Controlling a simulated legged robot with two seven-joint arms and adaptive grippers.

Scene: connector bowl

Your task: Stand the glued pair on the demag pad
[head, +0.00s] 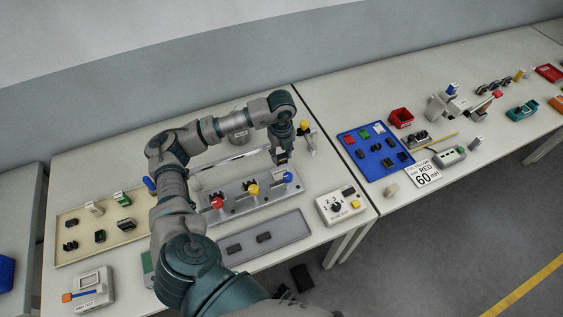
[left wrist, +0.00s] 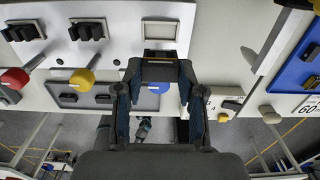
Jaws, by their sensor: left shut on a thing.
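My left gripper (head: 282,160) reaches over the right end of the grey clamp fixture (head: 235,200), by its blue-knobbed clamp (head: 288,177). In the left wrist view, the left gripper (left wrist: 160,76) is shut on a dark block with a thin tan line across it (left wrist: 160,71), apparently the glued pair. The fingers hide its ends. The blue knob (left wrist: 158,87) shows just below it. Whether the block is clear of the fixture I cannot tell. No pad is clearly readable as the demag pad. My right gripper is not in view.
Red (head: 217,203) and yellow (head: 252,189) knobs stand on the fixture. A grey tray (head: 290,230) holds dark blocks. A white dial box (head: 341,206) stands at right. A beige tray (head: 75,250) lies left, a blue tray (head: 365,142) on the right table.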

